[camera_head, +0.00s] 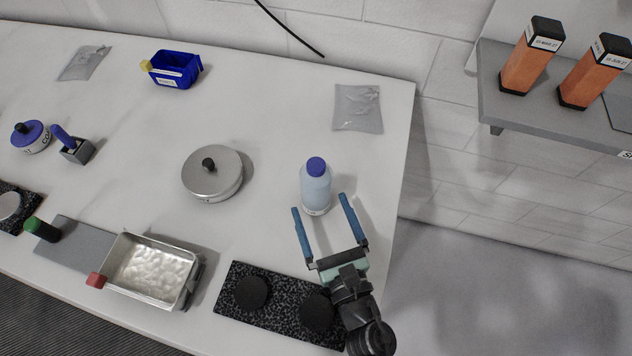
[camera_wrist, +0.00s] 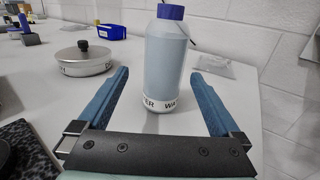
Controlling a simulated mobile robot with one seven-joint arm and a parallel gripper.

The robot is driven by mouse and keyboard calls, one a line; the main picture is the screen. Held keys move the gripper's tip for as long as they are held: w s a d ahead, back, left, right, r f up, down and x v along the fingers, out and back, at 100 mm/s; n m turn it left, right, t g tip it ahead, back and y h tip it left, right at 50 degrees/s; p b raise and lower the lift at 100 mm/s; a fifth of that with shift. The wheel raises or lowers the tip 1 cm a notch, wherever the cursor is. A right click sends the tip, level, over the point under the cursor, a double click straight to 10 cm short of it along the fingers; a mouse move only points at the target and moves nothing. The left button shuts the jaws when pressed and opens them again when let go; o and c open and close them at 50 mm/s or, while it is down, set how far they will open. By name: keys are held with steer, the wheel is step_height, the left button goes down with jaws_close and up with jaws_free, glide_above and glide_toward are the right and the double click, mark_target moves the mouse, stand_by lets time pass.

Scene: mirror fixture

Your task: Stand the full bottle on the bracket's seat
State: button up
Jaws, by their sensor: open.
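A light blue bottle (camera_head: 316,190) with a dark blue cap stands upright on the white counter near its right end. In the wrist view the bottle (camera_wrist: 167,65) is straight ahead, with part of a "WATER" label near its base. My gripper (camera_head: 319,203) is open, its two blue fingers pointing at the bottle. In the wrist view the gripper (camera_wrist: 159,73) has a fingertip on each side of the bottle, with gaps; I cannot tell how far the tips reach around it. A grey wall shelf (camera_head: 560,118) is at the right; I cannot tell whether it is the bracket.
Two orange bottles (camera_head: 531,57) (camera_head: 595,72) stand on the shelf. A lidded steel pot (camera_head: 212,174) is left of the blue bottle. A black speckled plate (camera_head: 277,313) and a metal tray (camera_head: 150,270) are near the front edge. A clear pouch (camera_head: 358,107) lies behind the bottle.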

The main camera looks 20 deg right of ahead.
mark_target(318, 201)
steer(key=w, duration=0.3)
steer(key=shift+w+r, duration=0.1)
steer(key=shift+w, duration=0.2)
steer(key=shift+w+d+r+p, duration=0.15)
steer(key=shift+w+p, duration=0.15)
steer(key=shift+p, duration=0.15)
steer(key=shift+w+d+r+p, duration=0.1)
steer(key=shift+w+p, duration=0.2)
steer(key=shift+w, duration=0.85)
steer(key=shift+w+d+p, duration=0.1)
steer(key=shift+w+p, duration=0.2)
steer(key=shift+w, duration=0.85)
steer(key=shift+c, duration=0.3)
jaws_close()
steer(key=shift+r, duration=0.1)
